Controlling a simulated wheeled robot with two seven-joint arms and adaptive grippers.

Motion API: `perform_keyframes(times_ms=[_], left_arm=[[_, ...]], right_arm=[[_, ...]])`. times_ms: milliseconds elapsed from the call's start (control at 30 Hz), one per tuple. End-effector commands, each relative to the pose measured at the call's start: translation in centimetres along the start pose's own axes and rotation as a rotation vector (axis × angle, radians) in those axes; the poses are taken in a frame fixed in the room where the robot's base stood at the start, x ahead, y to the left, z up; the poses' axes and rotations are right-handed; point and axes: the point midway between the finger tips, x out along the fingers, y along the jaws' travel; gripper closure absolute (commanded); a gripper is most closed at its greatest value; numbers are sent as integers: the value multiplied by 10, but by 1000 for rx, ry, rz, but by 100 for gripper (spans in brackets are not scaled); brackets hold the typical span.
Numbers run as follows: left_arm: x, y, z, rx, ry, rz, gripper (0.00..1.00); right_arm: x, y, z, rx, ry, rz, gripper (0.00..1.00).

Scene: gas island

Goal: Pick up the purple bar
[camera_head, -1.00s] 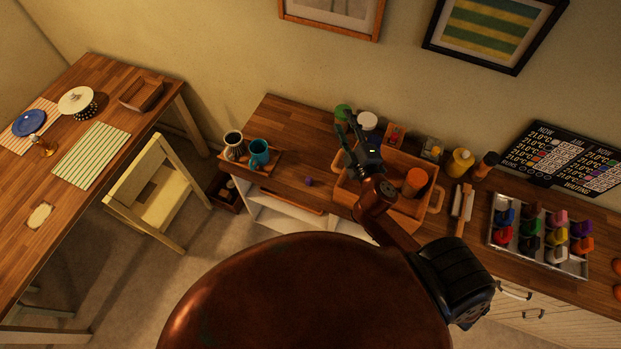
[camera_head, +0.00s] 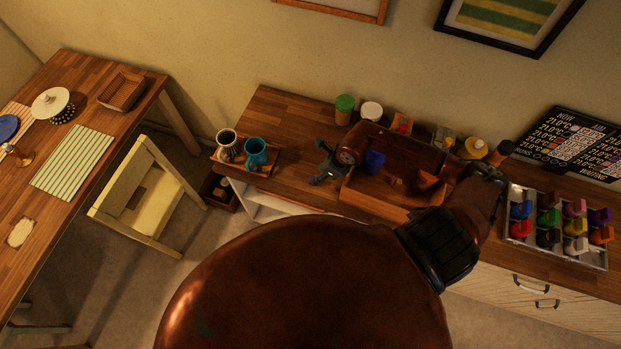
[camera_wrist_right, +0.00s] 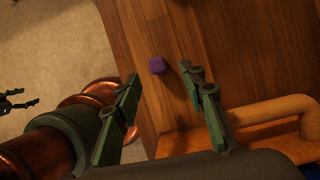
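A small purple block (camera_wrist_right: 157,65), the purple bar, lies on the wooden counter near its front edge. My right gripper (camera_wrist_right: 164,80) is open, and in the right wrist view the block shows between its fingertips, slightly ahead of them, not gripped. In the head view the right gripper (camera_head: 317,174) is low over the counter left of the wooden tray, and the bar (camera_head: 313,182) is mostly hidden by it. My left gripper (camera_wrist_right: 18,103) shows small at the left edge of the right wrist view, its fingers apart and empty over the floor.
A wooden tray (camera_head: 377,207) with a blue item (camera_head: 375,162) stands right of the gripper, under my right arm. Two mugs (camera_head: 256,152) stand to the left. A metal tray (camera_head: 568,255) with several coloured blocks, one purple, is far right. Jars (camera_head: 344,105) stand behind.

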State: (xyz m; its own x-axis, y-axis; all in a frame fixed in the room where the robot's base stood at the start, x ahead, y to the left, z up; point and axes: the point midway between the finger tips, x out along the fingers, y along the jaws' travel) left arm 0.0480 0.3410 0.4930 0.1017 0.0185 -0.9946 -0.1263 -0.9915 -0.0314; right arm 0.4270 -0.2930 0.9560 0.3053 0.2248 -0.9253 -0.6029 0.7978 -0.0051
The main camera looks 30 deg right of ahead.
Motion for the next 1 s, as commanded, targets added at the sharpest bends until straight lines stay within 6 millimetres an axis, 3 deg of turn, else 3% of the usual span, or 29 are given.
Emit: perform_keyframes(times_ms=[500, 767, 1000], left_arm=[[-21, 0, 0, -1, -2, 0, 32], [-20, -1, -5, 0, 3, 0, 32], [-20, -1, -5, 1, 3, 0, 32]], right_arm=[[60, 3, 3, 6, -3, 3, 62], [65, 4, 3, 3, -4, 3, 62], [64, 4, 4, 2, -4, 4, 78]])
